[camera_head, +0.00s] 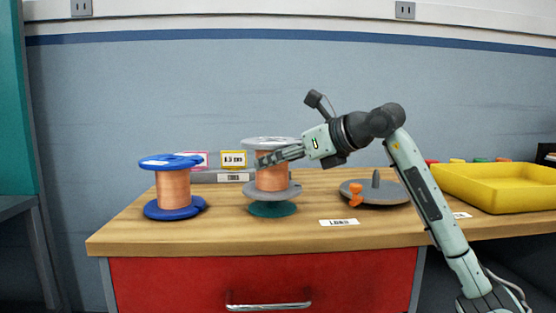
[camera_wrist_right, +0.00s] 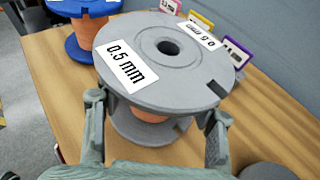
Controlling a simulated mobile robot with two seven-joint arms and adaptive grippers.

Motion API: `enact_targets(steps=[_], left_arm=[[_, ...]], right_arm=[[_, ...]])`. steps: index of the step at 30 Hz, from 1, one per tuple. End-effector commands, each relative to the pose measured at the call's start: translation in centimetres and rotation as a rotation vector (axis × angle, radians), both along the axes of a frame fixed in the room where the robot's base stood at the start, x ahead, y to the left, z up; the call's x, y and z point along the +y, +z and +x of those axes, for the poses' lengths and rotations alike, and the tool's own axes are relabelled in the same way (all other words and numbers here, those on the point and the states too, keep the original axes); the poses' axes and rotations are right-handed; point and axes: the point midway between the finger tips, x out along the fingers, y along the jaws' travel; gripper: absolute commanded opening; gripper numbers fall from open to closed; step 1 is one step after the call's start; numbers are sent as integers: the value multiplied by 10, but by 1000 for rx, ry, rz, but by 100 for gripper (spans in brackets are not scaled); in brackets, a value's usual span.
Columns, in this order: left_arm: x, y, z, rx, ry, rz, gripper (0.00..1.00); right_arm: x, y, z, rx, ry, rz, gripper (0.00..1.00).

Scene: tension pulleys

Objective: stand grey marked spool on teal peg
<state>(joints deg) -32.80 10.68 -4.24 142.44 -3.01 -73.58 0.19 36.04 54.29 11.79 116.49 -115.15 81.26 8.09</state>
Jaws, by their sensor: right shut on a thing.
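The grey spool (camera_head: 270,187) with copper-coloured wire is upright, its flanges level. In the wrist view its top flange (camera_wrist_right: 190,85) shows a white "0.5 mm" label and a centre hole. My right gripper (camera_head: 264,160) is shut on it, with one finger on each side under the top flange. The teal peg's round base (camera_head: 272,209) shows directly below the spool's lower flange. The peg itself is hidden, and I cannot tell whether the spool rests on the base or hangs just above it. My left gripper is not in view.
A blue spool (camera_head: 173,190) stands to the left. A grey disc with an upright peg and orange knob (camera_head: 375,192) lies to the right. A yellow tray (camera_head: 495,188) is at the far right. Label cards (camera_head: 233,160) stand behind. The front of the wooden top (camera_head: 220,235) is clear.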

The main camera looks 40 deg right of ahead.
Motion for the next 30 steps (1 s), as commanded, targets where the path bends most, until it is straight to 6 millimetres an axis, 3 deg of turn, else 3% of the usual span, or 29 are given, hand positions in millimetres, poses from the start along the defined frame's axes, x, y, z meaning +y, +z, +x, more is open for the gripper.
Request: enact_targets(steps=[16, 30], left_arm=[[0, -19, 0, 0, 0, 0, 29], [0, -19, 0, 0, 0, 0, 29]], right_arm=[[0, -17, 0, -5, -1, 0, 3], [0, -17, 0, -6, -1, 0, 3]])
